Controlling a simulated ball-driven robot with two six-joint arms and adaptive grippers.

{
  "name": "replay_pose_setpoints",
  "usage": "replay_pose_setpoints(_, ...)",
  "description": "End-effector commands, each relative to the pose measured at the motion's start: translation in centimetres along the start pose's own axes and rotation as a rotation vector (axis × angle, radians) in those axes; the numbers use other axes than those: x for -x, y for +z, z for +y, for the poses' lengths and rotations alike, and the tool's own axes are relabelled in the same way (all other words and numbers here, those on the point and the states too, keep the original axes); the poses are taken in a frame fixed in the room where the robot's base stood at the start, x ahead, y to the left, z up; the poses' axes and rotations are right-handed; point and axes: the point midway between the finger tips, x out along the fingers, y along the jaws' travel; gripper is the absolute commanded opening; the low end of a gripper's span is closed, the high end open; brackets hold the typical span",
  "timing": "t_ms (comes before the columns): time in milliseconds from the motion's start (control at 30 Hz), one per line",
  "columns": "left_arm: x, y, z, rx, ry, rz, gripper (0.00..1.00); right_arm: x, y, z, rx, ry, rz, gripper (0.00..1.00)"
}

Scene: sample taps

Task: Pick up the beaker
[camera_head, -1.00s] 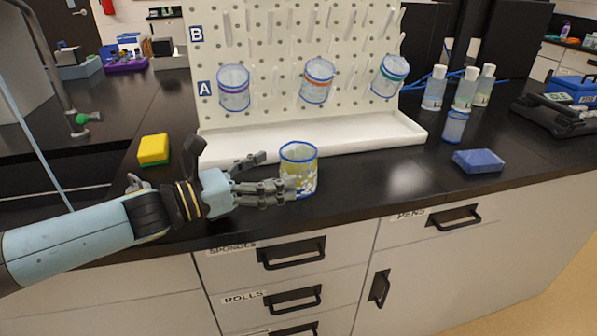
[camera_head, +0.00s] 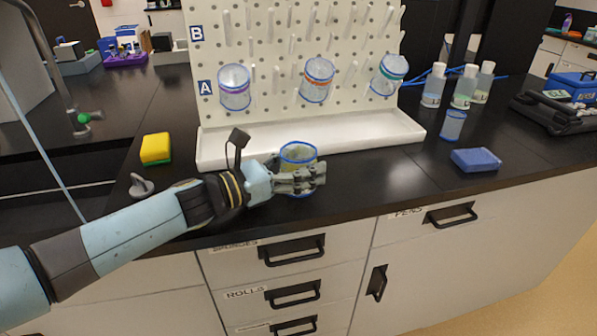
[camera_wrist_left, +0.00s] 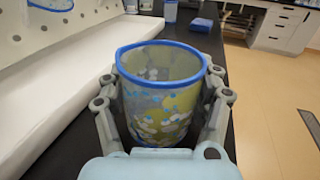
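The beaker (camera_head: 298,153) is a clear cup with a blue rim and yellowish contents with blue and white specks. It stands upright on the black bench in front of the white tray. My left gripper (camera_head: 300,178) reaches it from the left, one finger crossing its near side; the far finger is mostly hidden behind it. In the left wrist view, the beaker (camera_wrist_left: 162,95) sits between the two fingers, which lie close along both sides with narrow dark gaps; fingertip contact is not clear. My right gripper is not in view.
A white pegboard (camera_head: 285,45) with hanging cups rises behind the white tray (camera_head: 375,138). A yellow sponge (camera_head: 155,148) lies left and a blue sponge (camera_head: 475,159) right. Several bottles (camera_head: 464,88) and a small blue-rimmed cup (camera_head: 453,125) stand at the right. The bench between beaker and blue sponge is clear.

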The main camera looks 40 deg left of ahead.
Motion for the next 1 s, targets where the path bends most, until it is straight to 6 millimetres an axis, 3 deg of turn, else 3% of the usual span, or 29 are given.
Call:
replay_pose_setpoints(33, 0.0, 0.0, 0.0, 0.0, 0.0, 0.0, 0.58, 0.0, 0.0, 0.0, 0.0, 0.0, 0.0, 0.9)
replay_pose_setpoints(200, 0.0, 0.0, 0.0, 0.0, 0.0, 0.0, 0.37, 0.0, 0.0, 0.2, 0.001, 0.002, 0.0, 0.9)
replay_pose_setpoints(733, 0.0, 0.5, 0.0, -0.001, 0.0, 0.0, 0.36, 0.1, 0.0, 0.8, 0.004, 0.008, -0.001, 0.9)
replay_pose_setpoints(867, 0.0, 1.9, 0.0, -0.004, -0.002, -0.001, 0.36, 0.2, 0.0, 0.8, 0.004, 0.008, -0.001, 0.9)
replay_pose_setpoints(1000, 0.1, 4.6, 0.0, -0.006, -0.002, -0.002, 0.36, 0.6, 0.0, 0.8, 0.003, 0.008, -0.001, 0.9)
